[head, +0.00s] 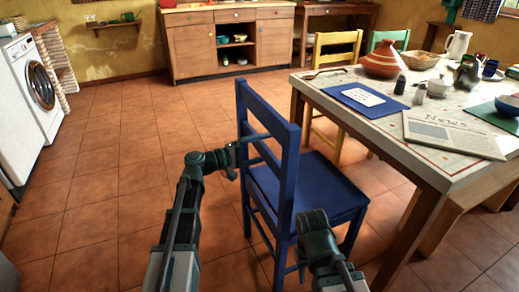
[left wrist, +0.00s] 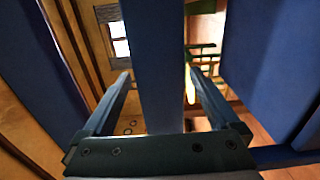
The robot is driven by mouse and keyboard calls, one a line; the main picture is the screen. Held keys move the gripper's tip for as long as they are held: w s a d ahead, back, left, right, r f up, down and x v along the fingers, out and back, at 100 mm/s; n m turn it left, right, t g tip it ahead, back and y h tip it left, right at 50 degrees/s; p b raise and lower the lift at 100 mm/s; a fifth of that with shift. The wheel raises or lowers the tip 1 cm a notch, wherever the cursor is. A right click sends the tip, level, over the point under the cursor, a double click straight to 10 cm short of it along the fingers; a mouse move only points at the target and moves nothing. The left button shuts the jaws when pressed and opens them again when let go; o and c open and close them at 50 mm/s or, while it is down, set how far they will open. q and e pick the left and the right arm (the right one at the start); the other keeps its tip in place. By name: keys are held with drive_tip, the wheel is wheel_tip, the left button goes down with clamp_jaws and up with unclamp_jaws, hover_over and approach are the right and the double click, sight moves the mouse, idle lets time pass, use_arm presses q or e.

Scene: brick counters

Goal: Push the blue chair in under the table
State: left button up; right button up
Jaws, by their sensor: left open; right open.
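The blue chair (head: 323,186) stands upright at the table's left side, its back to the left and its seat facing the table. Most of the seat is outside the table edge. The table (head: 440,167) has a pale top and wooden legs. My left gripper (head: 242,153) is at the chair's back, open. In the left wrist view, its fingers (left wrist: 160,80) lie either side of a blue upright bar (left wrist: 153,50) of the chair; I cannot tell whether they touch it. My right gripper (head: 303,258) is low in front of the chair, open, its fingertips partly hidden.
A yellow chair (head: 336,42) and a green chair (head: 388,38) stand at the table's far side. A wooden bench (head: 477,190) is under the table's near edge. A washing machine (head: 30,85) is at far left. The tiled floor left of the blue chair is clear.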

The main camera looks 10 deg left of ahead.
use_arm(q)
drive_tip(key=shift+c, duration=0.3)
clamp_jaws()
idle(0.3)
